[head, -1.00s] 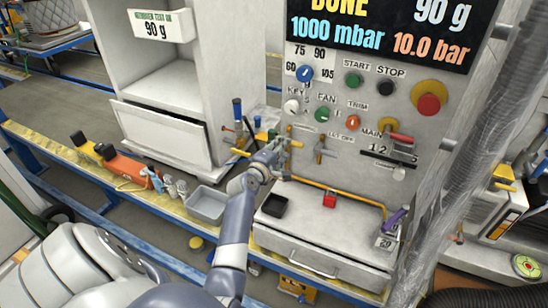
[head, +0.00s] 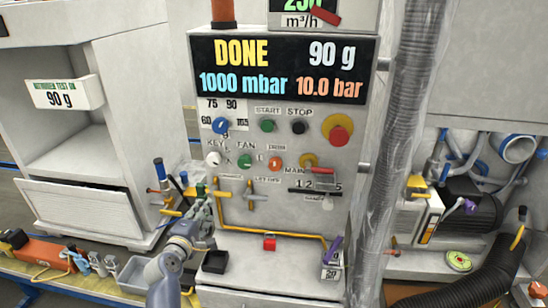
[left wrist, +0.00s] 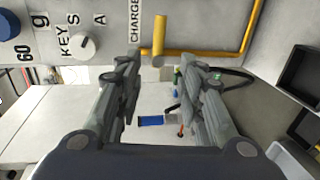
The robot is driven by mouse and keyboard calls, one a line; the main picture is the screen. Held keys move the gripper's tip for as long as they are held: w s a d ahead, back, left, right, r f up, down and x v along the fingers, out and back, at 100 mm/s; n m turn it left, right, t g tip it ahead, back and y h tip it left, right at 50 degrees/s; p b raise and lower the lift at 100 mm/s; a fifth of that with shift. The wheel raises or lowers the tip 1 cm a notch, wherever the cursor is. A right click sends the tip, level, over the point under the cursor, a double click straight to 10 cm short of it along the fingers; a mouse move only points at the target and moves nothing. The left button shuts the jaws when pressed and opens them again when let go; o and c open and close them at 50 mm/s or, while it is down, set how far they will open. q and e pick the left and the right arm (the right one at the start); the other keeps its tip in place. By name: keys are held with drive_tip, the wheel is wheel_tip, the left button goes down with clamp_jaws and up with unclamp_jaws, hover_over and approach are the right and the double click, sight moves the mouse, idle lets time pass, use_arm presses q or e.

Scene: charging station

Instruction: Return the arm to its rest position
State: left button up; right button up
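My left gripper (head: 207,194) is in front of the grey control panel (head: 345,120), beside the left yellow valve handle (head: 223,194). In the left wrist view my left gripper (left wrist: 163,66) has its fingers apart, with nothing held between them. The yellow handle (left wrist: 159,35) shows at the fingertips, pointing down in that picture; I cannot tell if it touches a finger. The panel's display (head: 282,70) reads DONE, 90 g, 1000 mbar and 10.0 bar. My right gripper is not in view.
A second yellow valve (head: 249,194), a yellow pipe (head: 275,234), a red padlock (head: 269,243) and a black tray (head: 215,261) are close by. A grey bin (head: 132,274) and screwdrivers (head: 160,172) are at left. A wrapped column (head: 385,160) stands right of the panel.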

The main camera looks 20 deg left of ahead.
use_arm(q)
drive_tip(key=s+d+f+m+g+h, duration=0.2)
drive_tip(key=s+d+f+m+g, duration=0.15)
drive_tip(key=s+d+m, duration=0.35)
drive_tip(key=s+d+f+m+g+h, duration=0.2)
drive_tip(key=s+d+f+m, duration=0.25)
drive_tip(key=d+m, duration=0.35)
drive_tip(key=s+d+f+m+g, duration=0.1)
drive_tip(key=s+d+m+g, duration=0.25)
drive_tip(key=s, duration=0.65)
drive_tip(key=s+d+f+m+g, duration=0.1)
drive_tip(key=s+d+m+g, duration=0.3)
drive_tip(key=s, duration=0.7)
wheel_tip(320, 180, down, 26)
drive_tip(key=s+a+f+g, duration=0.1)
drive_tip(key=s+a+f, duration=0.1)
drive_tip(key=s+f, duration=1.5)
drive_tip(key=shift+s+a+m, duration=0.2)
drive_tip(key=shift+s+m, duration=0.1)
drive_tip(key=shift+m, duration=0.05)
